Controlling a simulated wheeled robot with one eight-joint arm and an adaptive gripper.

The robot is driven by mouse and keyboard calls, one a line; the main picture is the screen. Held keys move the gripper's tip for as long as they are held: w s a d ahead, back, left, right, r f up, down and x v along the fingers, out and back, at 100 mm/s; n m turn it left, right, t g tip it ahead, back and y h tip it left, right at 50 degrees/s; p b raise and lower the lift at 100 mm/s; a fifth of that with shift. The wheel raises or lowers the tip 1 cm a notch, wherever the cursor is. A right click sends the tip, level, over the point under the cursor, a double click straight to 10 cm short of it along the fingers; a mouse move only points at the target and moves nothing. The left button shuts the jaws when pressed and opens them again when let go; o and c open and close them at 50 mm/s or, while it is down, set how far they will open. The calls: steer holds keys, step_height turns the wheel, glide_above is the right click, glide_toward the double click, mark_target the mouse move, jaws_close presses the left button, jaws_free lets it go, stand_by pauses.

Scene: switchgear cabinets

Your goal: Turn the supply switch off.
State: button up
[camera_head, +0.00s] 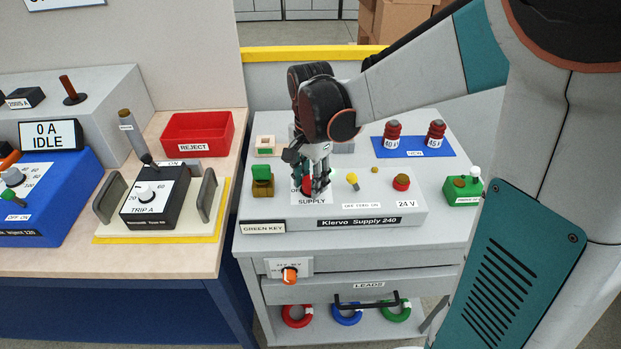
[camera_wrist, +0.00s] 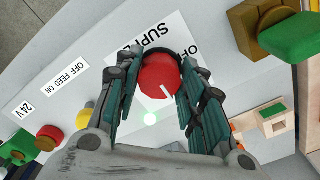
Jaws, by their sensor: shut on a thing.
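The supply switch is a round red knob (camera_wrist: 159,75) with a white pointer line, on a white plate marked SUPPLY and OFF. In the wrist view the plate is upside down and the pointer line slants toward the lower right. My gripper (camera_wrist: 155,90) has its two fingers on opposite sides of the knob and is shut on it. In the head view my gripper (camera_head: 316,190) reaches down onto the Klervo Supply 240 box (camera_head: 410,216) and hides most of the knob.
A green key (camera_head: 262,174) stands left of the switch. A yellow toggle (camera_head: 352,181) marked OFF FEED ON and a red button (camera_head: 401,182) lie to the right. A black tester (camera_head: 157,197) and a red reject tray (camera_head: 197,134) are on the left bench.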

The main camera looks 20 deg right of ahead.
steer(key=shift+n, duration=0.3)
steer(key=n+p, duration=0.1)
steer(key=n, duration=0.3)
steer(key=n+p, duration=0.1)
steer(key=n, duration=0.3)
steer(key=shift+d+n, duration=0.1)
steer(key=shift+n, duration=0.3)
steer(key=n, duration=0.4)
steer(key=shift+n+p, duration=0.3)
steer(key=shift+p, duration=0.1)
steer(key=shift+d+n, duration=0.1)
steer(key=shift+n, duration=1.8)
steer(key=o, duration=1)
steer(key=shift+o, duration=0.2)
